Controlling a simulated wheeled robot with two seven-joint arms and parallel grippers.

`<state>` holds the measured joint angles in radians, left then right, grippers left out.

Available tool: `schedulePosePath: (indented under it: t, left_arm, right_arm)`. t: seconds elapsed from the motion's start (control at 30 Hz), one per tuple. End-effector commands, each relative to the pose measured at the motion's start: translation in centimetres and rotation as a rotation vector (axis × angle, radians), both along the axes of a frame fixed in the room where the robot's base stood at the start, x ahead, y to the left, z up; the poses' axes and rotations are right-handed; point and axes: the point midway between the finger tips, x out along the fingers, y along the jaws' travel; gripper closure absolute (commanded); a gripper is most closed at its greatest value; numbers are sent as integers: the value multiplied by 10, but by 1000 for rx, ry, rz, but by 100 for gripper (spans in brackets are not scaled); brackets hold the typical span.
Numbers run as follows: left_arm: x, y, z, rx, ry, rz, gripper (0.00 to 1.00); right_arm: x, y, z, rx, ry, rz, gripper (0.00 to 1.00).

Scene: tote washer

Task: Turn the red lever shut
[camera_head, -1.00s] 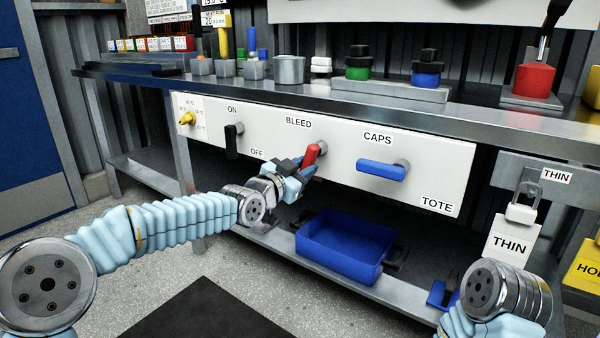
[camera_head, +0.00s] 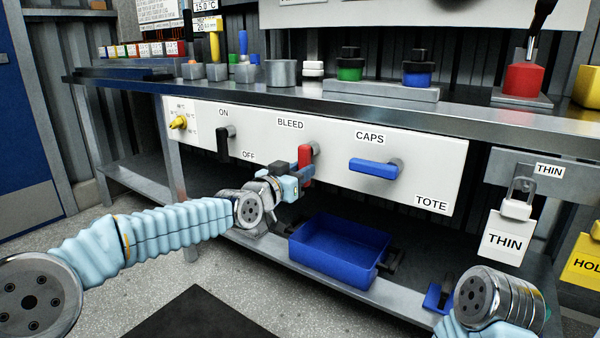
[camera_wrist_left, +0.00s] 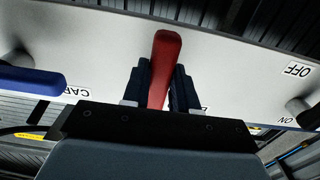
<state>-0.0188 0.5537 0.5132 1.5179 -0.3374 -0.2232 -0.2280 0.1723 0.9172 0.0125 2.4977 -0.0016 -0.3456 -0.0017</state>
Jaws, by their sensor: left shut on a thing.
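The red lever (camera_head: 305,152) is on the white panel (camera_head: 345,185) under the BLEED label. It hangs about straight down, its lower end close to my left gripper (camera_head: 297,183). The wrist view shows the red lever (camera_wrist_left: 165,55) between the two dark fingers of my left gripper (camera_wrist_left: 161,85), which are shut on it. The lever's end sticks out past the fingers there. The lever's pivot is partly hidden behind it in the head view. Part of my right arm shows at the lower right, but its gripper does not.
A blue CAPS handle (camera_head: 373,168) lies level to the right of the lever. A black ON/OFF lever (camera_head: 223,145) hangs to the left. A blue tote (camera_head: 335,262) stands on the shelf below. The steel bench edge (camera_head: 330,107) runs above the panel.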

Motion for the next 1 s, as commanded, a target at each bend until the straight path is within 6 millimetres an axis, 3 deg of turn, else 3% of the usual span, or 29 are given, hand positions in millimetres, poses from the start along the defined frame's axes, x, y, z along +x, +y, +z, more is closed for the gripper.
schedulePosePath:
  t: [0.13, 0.17, 0.3, 0.67, 0.77, 1.0]
  left_arm:
    - [0, -1, -2, -4, 9, -1, 100]
    - [0, -1, -2, -4, 9, -1, 69]
    - [0, -1, -2, -3, 7, -1, 48]
    - [-4, 3, -1, -1, 3, -1, 47]
    - [-14, 12, -1, -1, 3, 1, 47]
    - [-61, 48, -1, 0, 2, 5, 47]
  right_arm:
    - [0, 0, 0, 0, 0, 0, 57]
    - [0, 0, 0, 0, 0, 0, 57]
    - [0, 0, 0, 0, 0, 0, 57]
    - [0, 0, -1, 0, 0, 0, 57]
    - [0, 0, -2, 0, 0, 0, 57]
    - [0, 0, -5, 0, -1, 0, 57]
